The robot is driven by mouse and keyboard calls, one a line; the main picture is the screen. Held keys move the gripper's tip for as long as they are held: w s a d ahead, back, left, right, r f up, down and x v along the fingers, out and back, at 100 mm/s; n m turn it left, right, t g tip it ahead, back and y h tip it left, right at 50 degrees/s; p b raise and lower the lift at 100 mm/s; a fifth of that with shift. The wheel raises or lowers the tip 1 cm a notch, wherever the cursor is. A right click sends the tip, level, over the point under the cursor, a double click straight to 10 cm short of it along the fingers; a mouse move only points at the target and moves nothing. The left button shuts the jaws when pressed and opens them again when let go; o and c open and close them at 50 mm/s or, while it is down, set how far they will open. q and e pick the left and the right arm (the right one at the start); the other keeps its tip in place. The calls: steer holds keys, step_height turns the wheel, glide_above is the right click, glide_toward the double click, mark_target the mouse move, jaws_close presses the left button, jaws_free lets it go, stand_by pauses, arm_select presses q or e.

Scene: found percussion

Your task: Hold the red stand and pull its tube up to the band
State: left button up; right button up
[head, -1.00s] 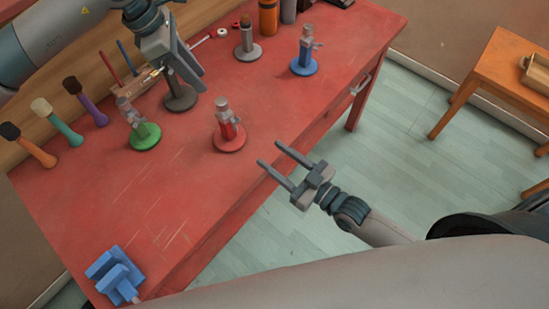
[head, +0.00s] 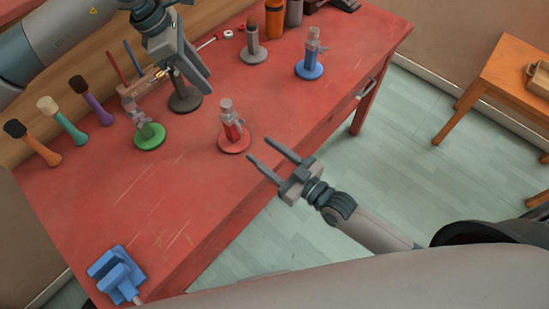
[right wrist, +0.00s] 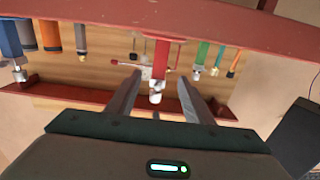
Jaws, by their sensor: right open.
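The red stand (head: 233,136) stands upright on the red table near its front edge. Its round base is red, with a red post and a pale grey upper part, the tube (head: 226,106). I cannot make out the band. My right gripper (head: 258,149) is open and empty, just to the right of the red stand, fingers pointing at it without touching. In the right wrist view, upside down, the red stand (right wrist: 158,58) shows ahead between the two fingers. My left gripper (head: 196,80) is over the table, in front of a dark stand; I cannot tell its opening.
A green stand (head: 150,136) is left of the red one; a blue stand (head: 309,68) and a grey stand (head: 253,52) are behind it. Several mallets (head: 62,122) line the left. A blue block-like object (head: 117,273) is at the near corner. The table (head: 200,190) is clear in front.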

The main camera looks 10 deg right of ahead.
mark_target(231, 127)
steer(key=x, duration=1.3)
jaws_close()
stand_by(0.8)
